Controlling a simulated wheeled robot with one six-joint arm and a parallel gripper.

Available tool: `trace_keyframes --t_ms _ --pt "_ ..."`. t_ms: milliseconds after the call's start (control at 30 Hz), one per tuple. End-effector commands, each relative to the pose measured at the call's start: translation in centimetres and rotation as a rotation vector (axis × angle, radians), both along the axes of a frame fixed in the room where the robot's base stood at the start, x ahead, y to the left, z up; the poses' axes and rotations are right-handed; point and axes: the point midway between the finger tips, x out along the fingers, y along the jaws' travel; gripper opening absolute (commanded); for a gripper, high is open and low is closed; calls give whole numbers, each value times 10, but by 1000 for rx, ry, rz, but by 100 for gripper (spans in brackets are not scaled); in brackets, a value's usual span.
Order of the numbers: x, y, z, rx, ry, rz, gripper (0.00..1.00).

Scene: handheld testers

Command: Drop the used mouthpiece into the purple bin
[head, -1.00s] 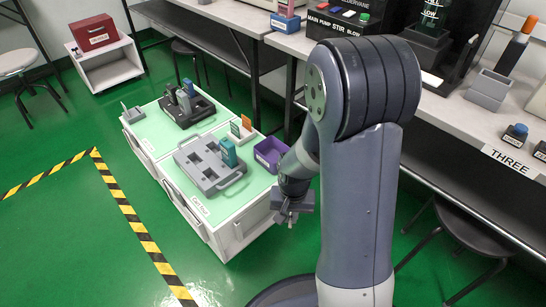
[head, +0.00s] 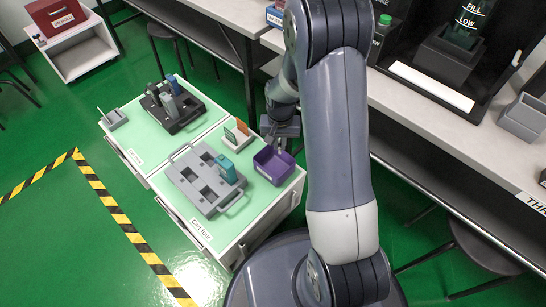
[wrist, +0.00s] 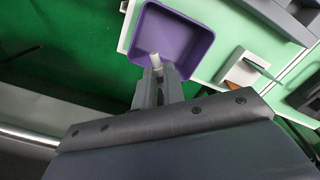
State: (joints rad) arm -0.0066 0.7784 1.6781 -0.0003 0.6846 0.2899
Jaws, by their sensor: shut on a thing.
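The purple bin (head: 273,165) stands on the right end of the green-topped cart, and it also shows in the wrist view (wrist: 201,42). It looks empty in both views. My gripper (wrist: 157,72) is shut on a small whitish mouthpiece (wrist: 155,60), whose tip shows past the fingertips. In the wrist view the mouthpiece overlaps the near part of the bin; its height above the bin I cannot tell. In the head view my gripper (head: 279,141) is at the bin's far side, and the mouthpiece is too small to make out.
A grey tray (head: 190,190) with a teal tester (head: 226,168) lies left of the bin. A small holder with an orange card (head: 241,127) stands close beside the bin. A black tray (head: 171,118) with several testers is farther back. A long bench (head: 425,115) runs along the right.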

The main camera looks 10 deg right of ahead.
Motion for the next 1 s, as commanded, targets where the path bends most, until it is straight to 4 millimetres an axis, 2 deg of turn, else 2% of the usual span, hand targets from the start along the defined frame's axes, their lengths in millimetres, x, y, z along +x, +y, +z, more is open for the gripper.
trace_keyframes --t_ms 500,867,900,1000 --pt "0 0 -55 0 0 0 0" --pt "0 0 -58 0 0 0 0" --pt "0 0 -58 0 0 0 12" --pt "0 0 -58 0 0 0 21"
